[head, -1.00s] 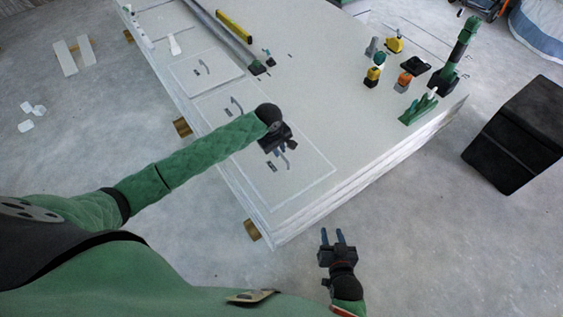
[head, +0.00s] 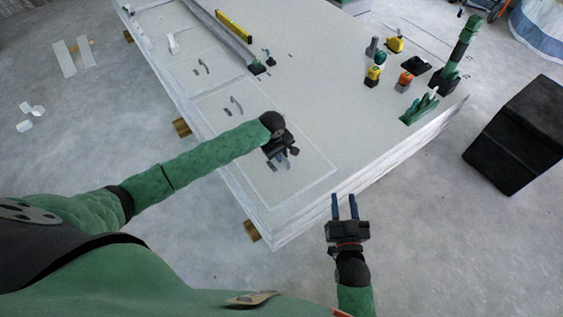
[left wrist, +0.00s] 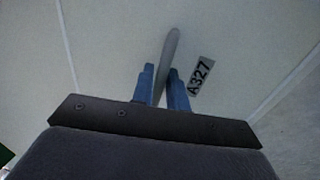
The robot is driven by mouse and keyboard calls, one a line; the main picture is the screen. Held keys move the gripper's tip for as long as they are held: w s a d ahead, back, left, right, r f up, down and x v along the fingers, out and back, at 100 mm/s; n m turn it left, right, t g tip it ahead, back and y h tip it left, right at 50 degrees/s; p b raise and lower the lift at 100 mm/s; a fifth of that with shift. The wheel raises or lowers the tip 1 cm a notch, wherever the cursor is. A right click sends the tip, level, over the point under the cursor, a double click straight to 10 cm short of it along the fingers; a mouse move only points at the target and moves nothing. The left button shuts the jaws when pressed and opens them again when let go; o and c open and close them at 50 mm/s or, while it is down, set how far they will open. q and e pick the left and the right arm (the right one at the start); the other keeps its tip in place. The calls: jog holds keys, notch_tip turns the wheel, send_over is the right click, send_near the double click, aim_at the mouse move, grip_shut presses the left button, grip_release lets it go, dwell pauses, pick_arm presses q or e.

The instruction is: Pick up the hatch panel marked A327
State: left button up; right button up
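The hatch panel marked A327 (head: 305,178) is a pale panel outlined in the near end of the big white slab. In the left wrist view its black-on-grey A327 label (left wrist: 199,76) lies just right of a grey bar handle (left wrist: 171,45). My left gripper (head: 283,155) is low over the panel at this handle. Its blue fingers (left wrist: 162,82) stand on either side of the bar, with little gap, and look shut on it. My right gripper (head: 344,197) is open and empty, beside the slab's near right edge, fingers pointing toward it.
Another handle (head: 235,105) lies further up the slab. A yellow level (head: 234,25), a green clamp (head: 419,107) and several small tools lie on top. A black box (head: 518,135) stands on the floor at right.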

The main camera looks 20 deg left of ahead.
pick_arm(q)
grip_shut()
dwell(1.5)
